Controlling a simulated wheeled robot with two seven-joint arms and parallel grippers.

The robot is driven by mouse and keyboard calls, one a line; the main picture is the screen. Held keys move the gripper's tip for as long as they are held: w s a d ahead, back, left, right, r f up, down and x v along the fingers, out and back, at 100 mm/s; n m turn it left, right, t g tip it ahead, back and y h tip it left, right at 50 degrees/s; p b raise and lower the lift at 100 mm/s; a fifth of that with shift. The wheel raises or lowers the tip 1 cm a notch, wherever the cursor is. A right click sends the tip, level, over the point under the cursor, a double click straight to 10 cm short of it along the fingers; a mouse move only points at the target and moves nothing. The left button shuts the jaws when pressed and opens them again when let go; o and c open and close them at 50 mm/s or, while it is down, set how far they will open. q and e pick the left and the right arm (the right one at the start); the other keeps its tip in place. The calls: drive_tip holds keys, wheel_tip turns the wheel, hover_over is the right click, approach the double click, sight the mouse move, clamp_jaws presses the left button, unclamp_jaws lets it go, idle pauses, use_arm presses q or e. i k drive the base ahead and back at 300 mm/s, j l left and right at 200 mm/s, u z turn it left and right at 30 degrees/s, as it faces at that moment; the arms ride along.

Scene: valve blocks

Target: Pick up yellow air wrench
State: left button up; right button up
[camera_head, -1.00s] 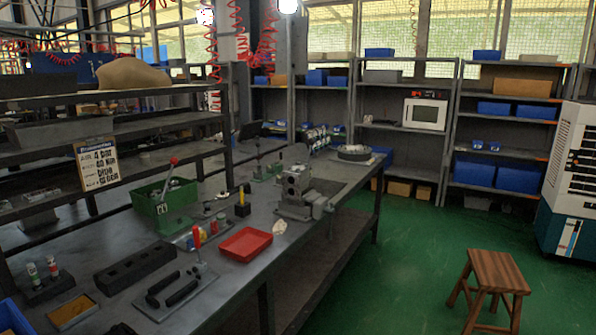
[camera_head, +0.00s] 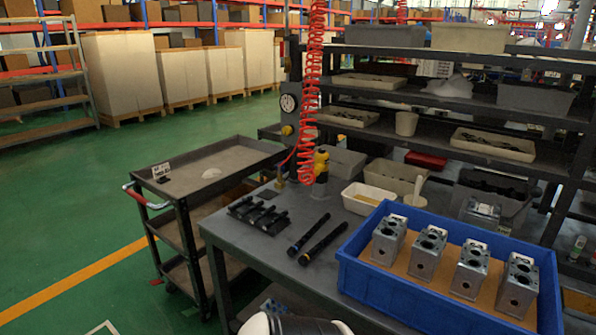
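A yellow tool (camera_head: 320,161), which looks like the air wrench, stands at the back left of the grey workbench (camera_head: 262,258). A red coiled hose (camera_head: 312,90) hangs down from above right beside it. I cannot tell exactly where the hose joins it, and its lower part is hard to make out. Neither of my grippers is in view. A white and black rounded part at the bottom edge looks like part of my own arm.
A blue crate (camera_head: 352,277) with several metal valve blocks (camera_head: 428,252) fills the bench's right. Black bars (camera_head: 315,238) lie left of it. A white tray (camera_head: 368,197) is behind. A dark cart (camera_head: 215,165) stands left. Green floor (camera_head: 75,215) is open beyond.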

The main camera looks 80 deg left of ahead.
sight(322, 163)
drive_tip(key=u, duration=2.55)
